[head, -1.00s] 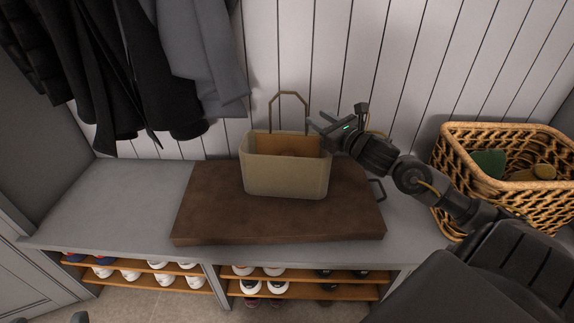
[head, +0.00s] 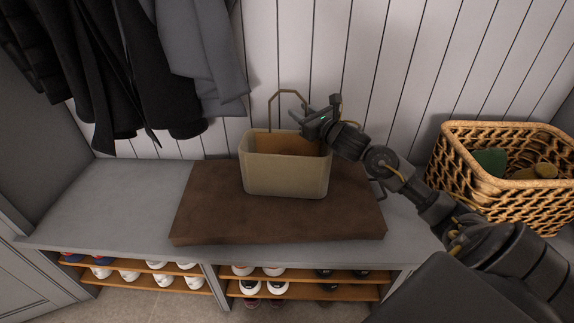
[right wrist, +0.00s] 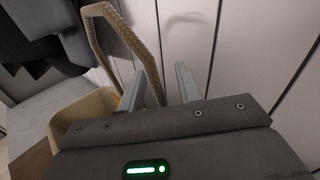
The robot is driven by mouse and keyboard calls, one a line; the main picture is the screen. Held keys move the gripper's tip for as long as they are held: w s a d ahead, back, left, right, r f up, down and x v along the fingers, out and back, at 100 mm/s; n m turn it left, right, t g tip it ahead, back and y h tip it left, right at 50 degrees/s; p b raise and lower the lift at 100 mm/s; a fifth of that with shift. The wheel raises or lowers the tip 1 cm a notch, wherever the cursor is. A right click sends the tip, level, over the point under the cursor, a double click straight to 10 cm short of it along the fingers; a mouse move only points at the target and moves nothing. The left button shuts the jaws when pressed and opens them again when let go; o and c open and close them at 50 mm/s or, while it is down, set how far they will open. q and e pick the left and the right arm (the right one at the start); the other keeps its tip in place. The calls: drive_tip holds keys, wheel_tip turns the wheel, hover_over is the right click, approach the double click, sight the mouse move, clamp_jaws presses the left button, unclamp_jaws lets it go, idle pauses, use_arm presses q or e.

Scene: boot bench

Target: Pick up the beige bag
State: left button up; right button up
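The beige bag (head: 285,177) stands upright on the brown cushion, its top open and its tall looped handle (head: 271,112) rising at the back. My right gripper (head: 301,113) is above the bag's right rear rim, at the right side of the handle. In the right wrist view its two fingers (right wrist: 160,88) are apart, and one leg of the handle (right wrist: 147,55) appears to run down between them. The bag's body (right wrist: 85,110) shows partly behind the gripper there. My left gripper is not in view.
The brown cushion (head: 210,205) lies on a grey bench (head: 115,205). A wicker basket (head: 500,195) stands at the right. Dark coats (head: 130,70) hang at the upper left, and a panelled wall (head: 350,50) is close behind. The bench's left part is clear.

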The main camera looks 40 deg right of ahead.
clamp_jaws()
idle(1.4)
